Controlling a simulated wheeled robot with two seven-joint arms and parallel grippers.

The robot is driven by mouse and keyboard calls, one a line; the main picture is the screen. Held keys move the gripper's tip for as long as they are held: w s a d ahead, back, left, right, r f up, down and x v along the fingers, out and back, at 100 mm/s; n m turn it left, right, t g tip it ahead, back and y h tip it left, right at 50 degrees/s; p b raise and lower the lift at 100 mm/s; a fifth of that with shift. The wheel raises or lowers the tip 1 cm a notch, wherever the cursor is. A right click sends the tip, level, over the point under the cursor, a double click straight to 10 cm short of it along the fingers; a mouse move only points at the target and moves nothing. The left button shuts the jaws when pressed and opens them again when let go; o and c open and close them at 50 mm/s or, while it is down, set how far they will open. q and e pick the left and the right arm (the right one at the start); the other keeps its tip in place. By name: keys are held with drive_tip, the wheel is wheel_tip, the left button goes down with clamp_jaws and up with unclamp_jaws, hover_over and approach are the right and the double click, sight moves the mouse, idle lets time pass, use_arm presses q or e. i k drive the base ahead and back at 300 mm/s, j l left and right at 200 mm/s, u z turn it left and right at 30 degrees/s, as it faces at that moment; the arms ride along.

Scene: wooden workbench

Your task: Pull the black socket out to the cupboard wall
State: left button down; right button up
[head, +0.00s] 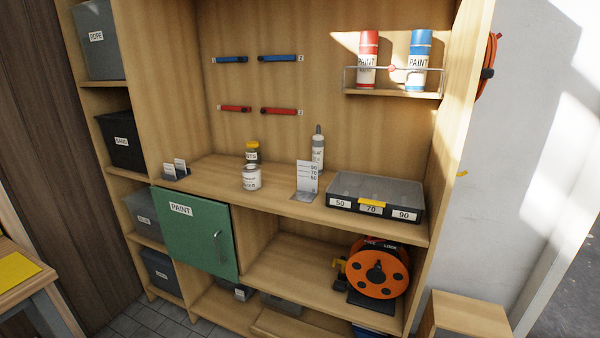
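An orange cable reel (378,274) with a black hub stands on the lower shelf at the right, on a dark base. A small black and yellow piece (341,268) sits at its left side. It may be the black socket, but it is too small to tell. The cupboard's right side wall (452,130) rises beside the reel, with a gap between them. A small yellow piece (462,173) shows at that wall's outer side. Neither of my grippers is in view.
An orange coil (490,65) with a black band hangs outside the right wall. A black organizer case (375,197) sits above the reel. A green PAINT door (196,232) covers the lower left bay. A wooden box (465,315) stands at front right. The shelf left of the reel is clear.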

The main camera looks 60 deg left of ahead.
sight(339, 286)
drive_tip(key=u, duration=2.25)
